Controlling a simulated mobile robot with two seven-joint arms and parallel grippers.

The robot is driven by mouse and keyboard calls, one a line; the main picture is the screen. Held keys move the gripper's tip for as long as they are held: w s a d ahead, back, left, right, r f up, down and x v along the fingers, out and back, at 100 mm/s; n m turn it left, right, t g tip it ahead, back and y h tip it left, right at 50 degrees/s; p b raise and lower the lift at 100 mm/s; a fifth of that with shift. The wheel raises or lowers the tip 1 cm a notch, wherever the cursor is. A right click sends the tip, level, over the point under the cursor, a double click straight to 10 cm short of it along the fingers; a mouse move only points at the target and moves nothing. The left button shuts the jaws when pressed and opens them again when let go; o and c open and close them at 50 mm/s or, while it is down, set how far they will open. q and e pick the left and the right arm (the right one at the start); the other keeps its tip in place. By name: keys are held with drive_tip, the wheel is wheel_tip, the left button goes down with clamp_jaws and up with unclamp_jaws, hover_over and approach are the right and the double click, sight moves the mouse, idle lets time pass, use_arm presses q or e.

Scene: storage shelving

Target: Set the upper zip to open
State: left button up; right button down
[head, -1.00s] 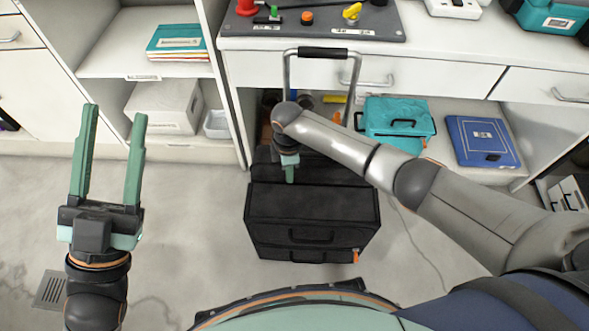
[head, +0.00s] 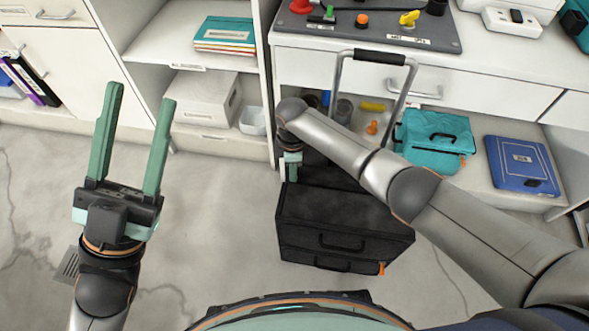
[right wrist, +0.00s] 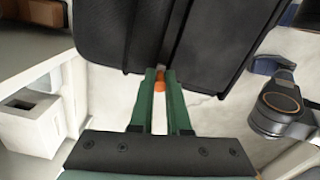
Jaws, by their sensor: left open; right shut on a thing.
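The black wheeled case (head: 345,215) stands on the floor with its pull handle (head: 380,57) up. My right gripper (head: 293,172) is at the case's back left corner in the head view. In the right wrist view its fingers (right wrist: 161,100) are shut on an orange zip pull (right wrist: 160,80) against the dark case. That this is the upper zip's pull is not certain; the head view hides it behind the gripper. A second orange pull (head: 381,268) hangs low at the case's front right. My left gripper (head: 135,140) is open and empty above the floor, left of the case.
Behind the case is a bench with a drawer (head: 430,84) and a low shelf holding a teal bag (head: 425,135) and a blue box (head: 521,163). Shelving (head: 217,69) stands at the back left. The floor (head: 210,240) left of the case is clear.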

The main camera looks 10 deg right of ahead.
drive_tip(key=shift+a, duration=0.35)
drive_tip(key=c, duration=0.9)
unclamp_jaws()
drive_tip(key=shift+d, duration=0.1)
drive_tip(key=shift+r, duration=0.1)
